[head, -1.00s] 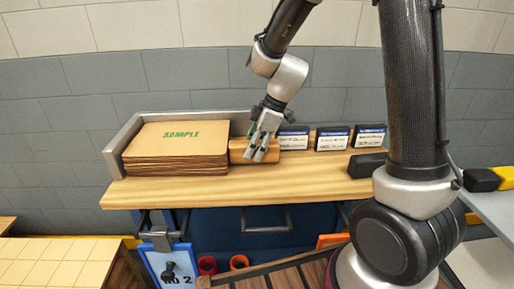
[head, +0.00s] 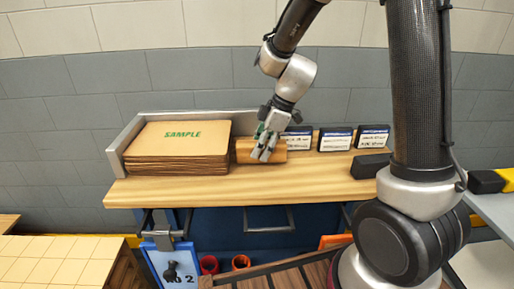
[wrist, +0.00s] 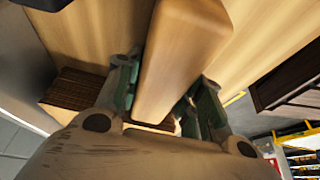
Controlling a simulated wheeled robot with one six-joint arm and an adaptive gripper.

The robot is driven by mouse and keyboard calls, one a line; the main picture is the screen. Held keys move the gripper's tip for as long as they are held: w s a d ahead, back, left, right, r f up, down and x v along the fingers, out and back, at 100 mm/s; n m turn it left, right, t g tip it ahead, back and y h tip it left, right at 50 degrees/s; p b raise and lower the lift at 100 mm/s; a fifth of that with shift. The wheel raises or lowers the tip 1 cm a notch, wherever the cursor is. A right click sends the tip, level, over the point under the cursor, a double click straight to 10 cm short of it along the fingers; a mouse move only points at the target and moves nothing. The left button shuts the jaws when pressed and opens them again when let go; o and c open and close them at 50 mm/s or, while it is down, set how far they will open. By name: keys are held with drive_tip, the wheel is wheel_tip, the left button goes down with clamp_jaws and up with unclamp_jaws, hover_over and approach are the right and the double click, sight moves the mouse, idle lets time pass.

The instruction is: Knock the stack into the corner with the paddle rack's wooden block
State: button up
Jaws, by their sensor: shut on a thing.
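The stack of tan sheets (head: 180,145), its top marked SAMPLE, sits in the corner of the grey metal fence (head: 128,133) at the left of the wooden bench top (head: 300,181). Its edges look even. My gripper (head: 264,154) is shut on the wooden block (head: 246,152), just right of the stack. A small gap shows between the block and the stack. In the wrist view the block (wrist: 180,60) lies between the two green-padded fingers, and the stack (wrist: 75,90) is at the left. The block's underside is hidden, so I cannot tell if it touches the bench.
Several labelled cards (head: 335,140) stand along the back, right of the block. A dark block (head: 370,166) lies at the bench's right. A blue clipboard (head: 170,262) hangs at the front edge. The front strip of the bench is clear.

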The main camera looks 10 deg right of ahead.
drive_tip(key=shift+r, duration=4.5)
